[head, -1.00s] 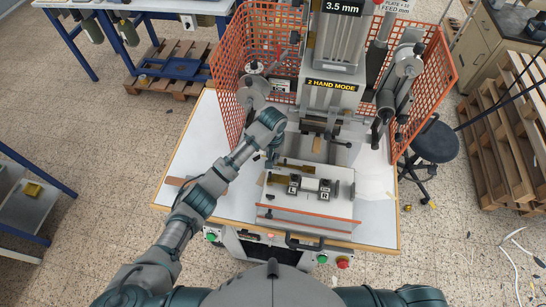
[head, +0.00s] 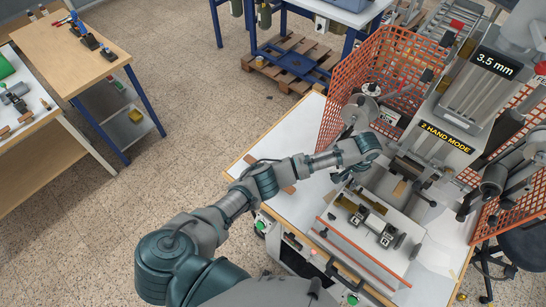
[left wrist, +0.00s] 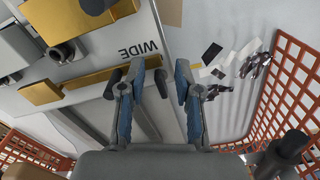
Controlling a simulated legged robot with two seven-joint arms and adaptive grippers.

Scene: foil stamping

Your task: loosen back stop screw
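The foil stamping press (head: 450,128) stands at the right in the head view, above a white fixture (head: 340,229) with brass and dark clamps marked L and R. In the left wrist view, a grey plate marked WIDE carries brass bars (left wrist: 93,79) and a dark round knob (left wrist: 62,52). A dark screw-like end (left wrist: 113,82) shows beside the left finger; I cannot tell which of these is the back stop screw.
Orange mesh guards (head: 385,75) flank the press. Dark and white scraps (left wrist: 225,65) lie on the table to the right in the wrist view. A wooden strip (head: 279,177) lies under my left arm. The white table's left part is mostly clear.

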